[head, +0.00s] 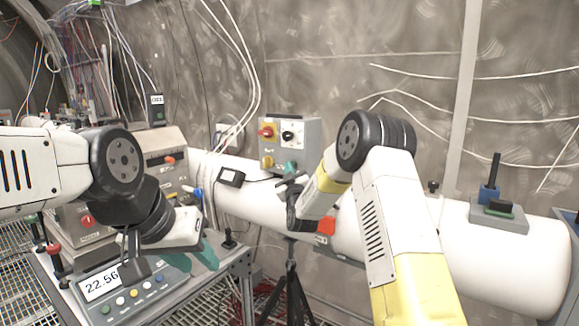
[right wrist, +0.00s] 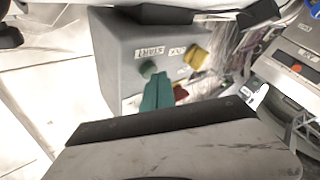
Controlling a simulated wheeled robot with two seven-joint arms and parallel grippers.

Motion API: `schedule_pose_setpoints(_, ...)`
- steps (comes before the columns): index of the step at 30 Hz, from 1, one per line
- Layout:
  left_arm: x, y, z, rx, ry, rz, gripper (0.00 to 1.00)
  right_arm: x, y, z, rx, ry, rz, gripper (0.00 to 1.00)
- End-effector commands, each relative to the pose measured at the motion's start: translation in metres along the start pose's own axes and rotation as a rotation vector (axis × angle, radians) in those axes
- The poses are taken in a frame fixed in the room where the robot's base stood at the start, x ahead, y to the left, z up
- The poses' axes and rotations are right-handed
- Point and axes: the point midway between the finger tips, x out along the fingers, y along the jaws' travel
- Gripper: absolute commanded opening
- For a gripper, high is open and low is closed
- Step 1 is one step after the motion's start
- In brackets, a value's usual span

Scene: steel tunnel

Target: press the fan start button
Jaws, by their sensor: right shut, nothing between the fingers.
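A grey control box (head: 298,136) is mounted at the wall behind the white pipe. In the right wrist view its face shows a green button (right wrist: 148,69) beside a label reading START, and a yellow button (right wrist: 196,57) beside another label. My right gripper (head: 289,168) is shut and empty, its teal fingertips at the lower part of the box. In the right wrist view the fingertips (right wrist: 157,80) are close to the green button; I cannot tell whether they touch it. In the head view the green button is hidden or indistinct. My left gripper (head: 200,259) hangs over the console, its opening unclear.
A console with a display reading 22.56 (head: 102,284) stands at the lower left. The thick white pipe (head: 465,240) runs below the box to the right.

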Motion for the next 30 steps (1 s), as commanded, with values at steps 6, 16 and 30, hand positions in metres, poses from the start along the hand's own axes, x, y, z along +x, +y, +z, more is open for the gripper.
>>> schedule_pose_setpoints(6,0.0000,0.0000,0.0000,0.000,0.000,0.000,0.36,0.0010,0.0008,0.0006,0.000,0.000,0.000,0.00)
schedule_pose_setpoints(16,0.0000,0.0000,0.0000,0.000,0.000,0.000,0.36,0.0024,0.0019,0.0015,0.001,0.000,0.001,0.00)
schedule_pose_setpoints(30,0.0000,0.0000,0.0000,0.000,0.000,0.000,0.36,-0.0065,-0.0043,-0.0050,0.000,0.000,0.001,0.00)
